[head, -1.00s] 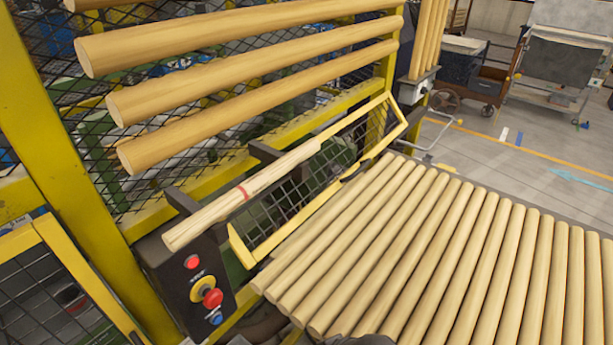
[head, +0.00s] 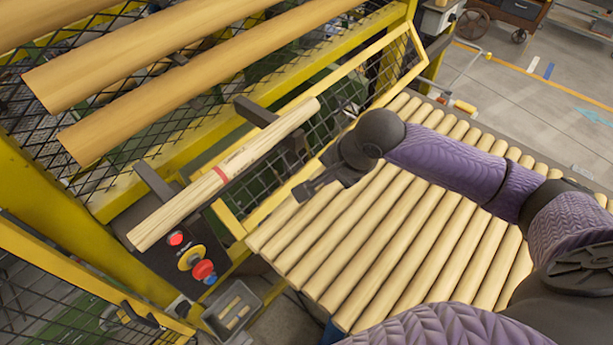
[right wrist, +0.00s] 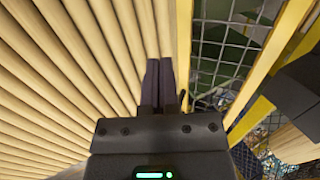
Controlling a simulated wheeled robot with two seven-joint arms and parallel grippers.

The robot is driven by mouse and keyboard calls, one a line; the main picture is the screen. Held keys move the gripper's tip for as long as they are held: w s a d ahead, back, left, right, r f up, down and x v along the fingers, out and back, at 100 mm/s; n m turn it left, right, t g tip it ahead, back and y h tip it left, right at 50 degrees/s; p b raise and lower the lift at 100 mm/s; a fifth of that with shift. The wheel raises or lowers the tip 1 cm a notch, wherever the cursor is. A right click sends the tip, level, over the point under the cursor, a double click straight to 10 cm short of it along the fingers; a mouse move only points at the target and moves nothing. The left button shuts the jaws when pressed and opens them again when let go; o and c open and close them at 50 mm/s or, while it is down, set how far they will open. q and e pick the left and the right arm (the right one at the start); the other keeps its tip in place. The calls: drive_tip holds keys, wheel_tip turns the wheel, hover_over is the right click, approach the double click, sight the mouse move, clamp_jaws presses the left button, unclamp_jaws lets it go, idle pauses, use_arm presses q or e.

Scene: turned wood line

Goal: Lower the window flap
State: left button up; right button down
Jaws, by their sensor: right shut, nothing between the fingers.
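The window flap (head: 268,207) is a yellow-framed mesh panel set in the fence, between the wooden bar on the brackets and the row of wooden rollers. It appears tilted outward, its near edge beside the roller ends. My right gripper (head: 301,193) is over the roller ends, close to the flap's near edge, with my arm reaching in from the right. In the right wrist view its dark fingers (right wrist: 166,64) are together and empty, just left of the yellow frame bar (right wrist: 184,40). I cannot tell whether they touch the flap. My left gripper is out of view.
A wooden bar (head: 243,160) with a red band rests on dark brackets above the flap. A control box has a red emergency button (head: 203,269). A small grey bin (head: 211,317) stands below. The rollers (head: 400,215) fill the area right of the flap.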

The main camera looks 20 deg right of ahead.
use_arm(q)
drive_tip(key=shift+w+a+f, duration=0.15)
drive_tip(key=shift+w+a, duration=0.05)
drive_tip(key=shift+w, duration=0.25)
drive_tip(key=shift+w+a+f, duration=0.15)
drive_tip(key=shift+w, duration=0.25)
use_arm(e)
drive_tip(key=w+a+f, duration=0.3)
drive_tip(key=w+f, duration=0.2)
drive_tip(key=f, duration=0.3)
drive_tip(key=shift+w, duration=0.4)
use_arm(q)
drive_tip(key=shift+b, duration=0.3)
use_arm(e)
drive_tip(key=shift+f, duration=0.1)
use_arm(q)
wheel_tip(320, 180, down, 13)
drive_tip(key=b, duration=1.3)
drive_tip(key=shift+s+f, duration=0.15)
use_arm(e)
drive_tip(key=w+a+f+t+y, duration=0.4)
drive_tip(key=w+f+t, duration=0.1)
drive_tip(key=w+t, duration=0.2)
drive_tip(key=shift+w+f+t, duration=0.35)
drive_tip(key=shift+w+t, duration=0.05)
drive_tip(key=shift+w, duration=0.15)
drive_tip(key=shift+r, duration=0.1)
